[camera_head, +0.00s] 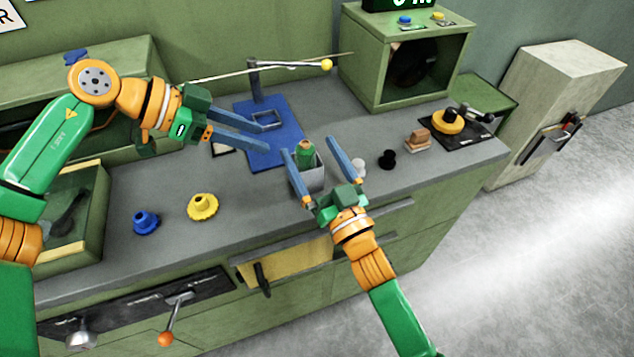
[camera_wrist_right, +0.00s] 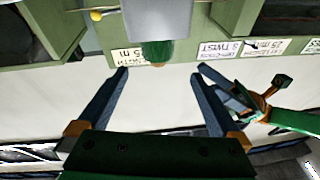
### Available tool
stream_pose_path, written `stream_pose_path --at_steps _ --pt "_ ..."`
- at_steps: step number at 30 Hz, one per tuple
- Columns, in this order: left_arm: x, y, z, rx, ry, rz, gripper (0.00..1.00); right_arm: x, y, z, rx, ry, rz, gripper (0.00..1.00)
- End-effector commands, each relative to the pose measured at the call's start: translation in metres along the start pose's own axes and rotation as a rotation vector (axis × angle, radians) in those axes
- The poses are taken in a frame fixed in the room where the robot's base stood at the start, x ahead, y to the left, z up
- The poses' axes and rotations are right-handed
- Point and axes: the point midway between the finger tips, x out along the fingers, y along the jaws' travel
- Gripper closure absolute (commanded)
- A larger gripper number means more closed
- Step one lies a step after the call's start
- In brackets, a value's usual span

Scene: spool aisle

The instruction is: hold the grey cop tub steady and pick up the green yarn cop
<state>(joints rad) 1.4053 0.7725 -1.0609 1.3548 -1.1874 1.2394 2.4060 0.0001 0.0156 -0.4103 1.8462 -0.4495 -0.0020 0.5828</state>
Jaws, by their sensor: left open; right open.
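In the right wrist view the cop (camera_wrist_right: 157,52) sticks out of the pale tub (camera_wrist_right: 157,18), beyond and between the open fingertips (camera_wrist_right: 162,69). My left gripper (camera_head: 264,137) is open and empty, to the left of the tub and apart from it.
A blue stand (camera_head: 263,158) with a thin rod is behind the tub. Yellow (camera_head: 203,207) and blue (camera_head: 146,221) cops lie left; a black piece (camera_head: 387,159) and a brown block (camera_head: 418,141) are right. A green box (camera_head: 405,60) stands at the back.

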Motion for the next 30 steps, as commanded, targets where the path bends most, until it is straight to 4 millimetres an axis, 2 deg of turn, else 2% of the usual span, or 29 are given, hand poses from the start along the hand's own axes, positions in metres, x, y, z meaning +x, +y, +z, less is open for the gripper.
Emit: stream_pose_path --at_steps 1,3,6,9,18,22,28,29,30 --pt "0.000 0.000 0.000 0.000 0.000 0.000 0.50 -0.006 0.000 0.029 -0.037 -0.097 0.027 0.00" --pt "0.000 0.000 0.000 0.000 0.000 0.000 0.50 -0.012 0.001 0.053 -0.080 -0.183 0.064 0.00" --pt "0.000 0.000 0.000 0.000 0.000 0.000 0.50 -0.018 0.004 0.069 -0.118 -0.244 0.100 0.00" --pt "0.000 0.000 0.000 0.000 0.000 0.000 0.50 -0.011 0.006 0.076 -0.132 -0.259 0.114 0.00" --pt "0.000 0.000 0.000 0.000 0.000 0.000 0.50 0.039 0.014 0.089 -0.132 -0.260 0.117 0.00" --pt "0.000 0.000 0.000 0.000 0.000 0.000 0.50 0.047 0.015 0.092 -0.130 -0.261 0.115 0.00" --pt "0.000 0.000 0.000 0.000 0.000 0.000 0.50 0.047 0.015 0.092 -0.131 -0.261 0.114 0.00" --pt "0.000 0.000 0.000 0.000 0.000 0.000 0.50 0.047 0.015 0.092 -0.131 -0.261 0.114 0.05" --pt "0.000 0.000 0.000 0.000 0.000 0.000 0.50 0.047 0.015 0.092 -0.131 -0.261 0.114 0.16"
